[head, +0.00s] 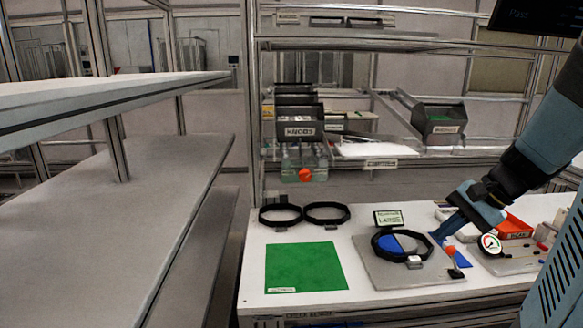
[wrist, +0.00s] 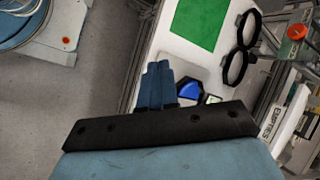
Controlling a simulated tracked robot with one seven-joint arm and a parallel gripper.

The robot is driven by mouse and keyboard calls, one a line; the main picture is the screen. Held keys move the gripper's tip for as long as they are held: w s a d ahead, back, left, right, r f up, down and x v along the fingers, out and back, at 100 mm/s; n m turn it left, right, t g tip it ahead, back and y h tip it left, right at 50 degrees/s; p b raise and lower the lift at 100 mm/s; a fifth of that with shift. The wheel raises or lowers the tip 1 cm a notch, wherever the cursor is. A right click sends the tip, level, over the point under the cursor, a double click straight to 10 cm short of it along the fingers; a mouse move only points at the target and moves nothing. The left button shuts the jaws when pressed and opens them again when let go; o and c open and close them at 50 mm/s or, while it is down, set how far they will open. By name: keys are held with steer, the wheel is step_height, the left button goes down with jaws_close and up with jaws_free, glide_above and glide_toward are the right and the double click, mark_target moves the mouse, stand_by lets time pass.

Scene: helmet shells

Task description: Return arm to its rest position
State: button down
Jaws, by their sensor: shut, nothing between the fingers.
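My gripper (head: 440,236) is above the right part of the white workbench in the head view, pointing down and left. Its blue fingers are closed together with nothing between them. They also show closed in the wrist view (wrist: 157,82). A grey board (head: 378,272) lies to the left of the fingers. On it is a black ring fixture (head: 376,252) around a blue and pale shell (head: 388,243). In the wrist view the blue part (wrist: 188,97) shows just right of the fingers. My gripper does not visibly hold any shell.
Two empty black rings (head: 280,224) stand behind a green mat (head: 305,267). A round gauge (head: 490,243) and red tray (head: 515,226) are right of my gripper. Shelves with grey bins (head: 297,128) rise behind the bench. A grey table (head: 130,210) is on the left.

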steer(key=s+a+r+n+t+h, duration=0.2)
steer(key=s+a+r+n+h, duration=0.4)
steer(key=s+a+n, duration=0.3)
steer(key=shift+s+r+n+t, duration=0.3)
steer(key=shift+r+n, duration=0.3)
steer(key=shift+r, duration=0.15)
